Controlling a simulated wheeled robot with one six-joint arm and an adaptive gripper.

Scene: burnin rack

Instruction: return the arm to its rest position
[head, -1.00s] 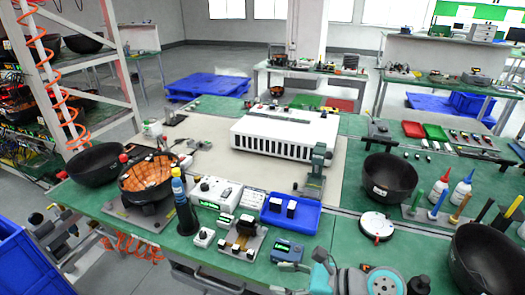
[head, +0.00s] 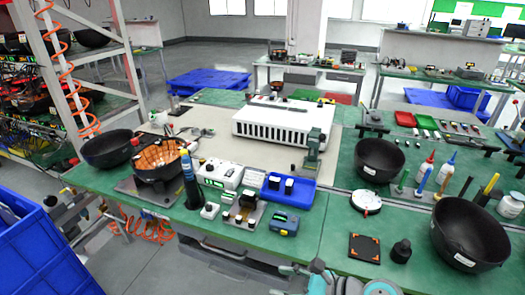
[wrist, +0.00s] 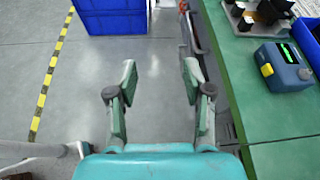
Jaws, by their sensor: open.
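My gripper (wrist: 158,85) shows in the wrist view with its two fingers spread wide and nothing between them. It is open and hangs over the grey floor, beside the front edge of the green workbench (wrist: 270,122). In the head view, part of my teal arm shows at the bottom edge, in front of the bench; the fingers cannot be made out there.
A blue crate (wrist: 110,17) stands on the floor ahead of the fingers. A blue-grey meter (wrist: 282,66) sits near the bench edge. In the head view, black bowls (head: 470,235) and a white chassis (head: 284,122) stand on the bench. The floor below the gripper is clear.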

